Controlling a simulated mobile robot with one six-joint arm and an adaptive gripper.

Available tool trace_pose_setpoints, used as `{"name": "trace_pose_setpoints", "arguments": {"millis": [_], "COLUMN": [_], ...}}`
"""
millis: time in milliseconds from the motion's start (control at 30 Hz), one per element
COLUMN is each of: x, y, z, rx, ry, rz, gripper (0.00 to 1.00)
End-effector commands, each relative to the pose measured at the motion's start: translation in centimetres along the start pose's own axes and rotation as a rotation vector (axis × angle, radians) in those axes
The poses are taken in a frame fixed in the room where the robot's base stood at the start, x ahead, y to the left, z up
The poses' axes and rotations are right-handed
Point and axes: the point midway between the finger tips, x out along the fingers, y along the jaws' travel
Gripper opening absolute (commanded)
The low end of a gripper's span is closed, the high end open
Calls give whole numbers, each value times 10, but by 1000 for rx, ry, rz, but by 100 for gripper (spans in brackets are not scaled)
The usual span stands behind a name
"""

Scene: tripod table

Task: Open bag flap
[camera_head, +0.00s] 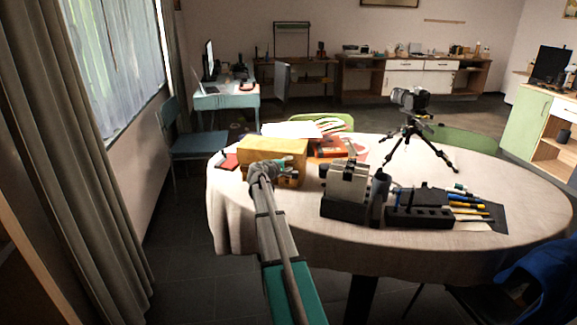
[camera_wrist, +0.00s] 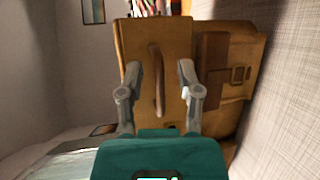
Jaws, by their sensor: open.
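A tan leather bag (camera_head: 259,148) stands on the left side of the round table. In the wrist view the bag (camera_wrist: 135,45) fills the middle, with a thin brown handle (camera_wrist: 155,80) on its broad panel. A darker strap (camera_wrist: 212,62) and a buckle (camera_wrist: 240,74) show on the right part. The flap appears down, but its exact edge is hard to make out. My gripper (camera_wrist: 158,70) is open, with one finger on each side of the handle in the picture; I cannot tell whether it touches. In the head view my gripper (camera_head: 284,168) is in front of the bag, hiding part of it.
Right of the bag stand a grey device (camera_head: 347,185) and a black organizer (camera_head: 420,214) with pens. A camera on a tripod (camera_head: 410,135) stands farther back. Papers (camera_head: 292,129) and red books lie behind the bag. The cloth-covered table's (camera_head: 232,228) front edge is close to my arm.

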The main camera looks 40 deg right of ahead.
Motion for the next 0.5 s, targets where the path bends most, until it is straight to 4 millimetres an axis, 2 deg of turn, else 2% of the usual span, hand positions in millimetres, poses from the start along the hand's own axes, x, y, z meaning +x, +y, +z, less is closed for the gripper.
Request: {"name": "trace_pose_setpoints", "arguments": {"millis": [200, 433, 500], "x": [0, 0, 0], "y": [0, 0, 0], "z": [0, 0, 0], "rx": [0, 0, 0], "ry": [0, 0, 0], "rz": [0, 0, 0], "gripper": [46, 3, 0]}}
